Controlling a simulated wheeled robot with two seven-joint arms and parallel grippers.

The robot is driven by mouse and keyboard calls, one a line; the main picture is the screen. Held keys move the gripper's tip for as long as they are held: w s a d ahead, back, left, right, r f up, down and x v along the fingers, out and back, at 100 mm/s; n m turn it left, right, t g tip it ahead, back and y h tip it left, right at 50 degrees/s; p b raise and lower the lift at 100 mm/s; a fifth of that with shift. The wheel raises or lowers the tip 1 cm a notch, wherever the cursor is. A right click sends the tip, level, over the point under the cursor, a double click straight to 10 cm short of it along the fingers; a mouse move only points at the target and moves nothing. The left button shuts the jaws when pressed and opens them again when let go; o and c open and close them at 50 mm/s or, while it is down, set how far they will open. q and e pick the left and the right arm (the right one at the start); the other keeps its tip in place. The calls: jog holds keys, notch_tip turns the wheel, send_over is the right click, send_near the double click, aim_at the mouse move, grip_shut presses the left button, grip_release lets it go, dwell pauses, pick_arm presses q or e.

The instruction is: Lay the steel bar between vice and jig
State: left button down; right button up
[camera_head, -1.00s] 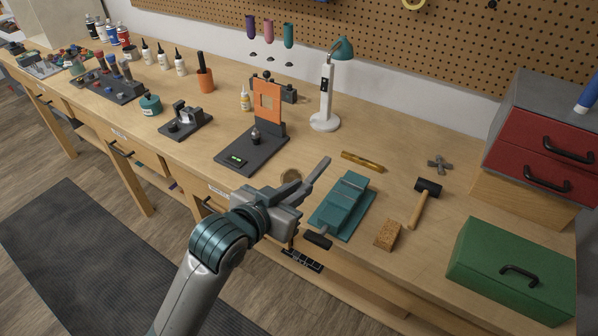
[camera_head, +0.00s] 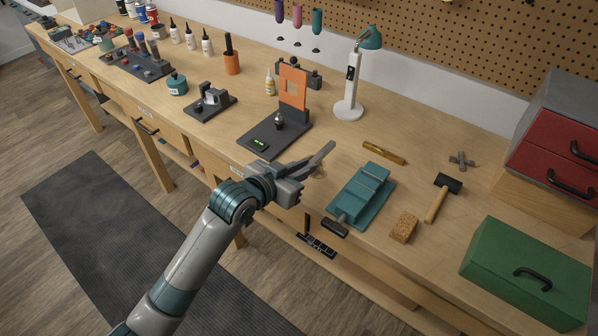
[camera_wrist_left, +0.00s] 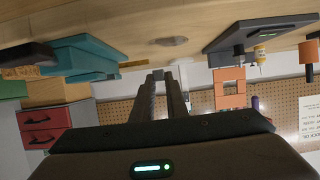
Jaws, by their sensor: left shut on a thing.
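My left gripper (camera_head: 318,160) is above the front of the bench, in the gap between the teal vice (camera_head: 362,192) on its right and the dark jig (camera_head: 272,136) with an upright orange plate on its left. Its fingers are shut on a small grey piece, seen between the fingertips in the left wrist view, which I take for the steel bar (camera_wrist_left: 158,75). Most of the bar is hidden by the fingers. The left wrist view shows the vice (camera_wrist_left: 85,57) at left and the jig (camera_wrist_left: 262,34) at right. My right gripper is not in view.
A brass-coloured bar (camera_head: 384,153) lies behind the vice. A hammer (camera_head: 442,196), a cork block (camera_head: 404,228) and a green toolbox (camera_head: 527,272) are to the right. A white lamp (camera_head: 350,90) stands behind.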

pick_arm(q)
jog(key=w+f, duration=0.1)
jog(key=w+a, duration=0.1)
jog(key=w, duration=0.1)
jog(key=shift+a+f, duration=0.15)
jog(key=shift+f, duration=0.25)
jog(key=shift+s+f, duration=0.1)
notch_tip(320, 180, down, 4)
jog(key=shift+r+p, duration=0.25)
jog(key=shift+p, duration=0.6)
jog(key=shift+f, duration=0.15)
jog(key=shift+f, duration=0.1)
jog(key=c, duration=1.8)
grip_release()
jog(key=shift+o, duration=0.2)
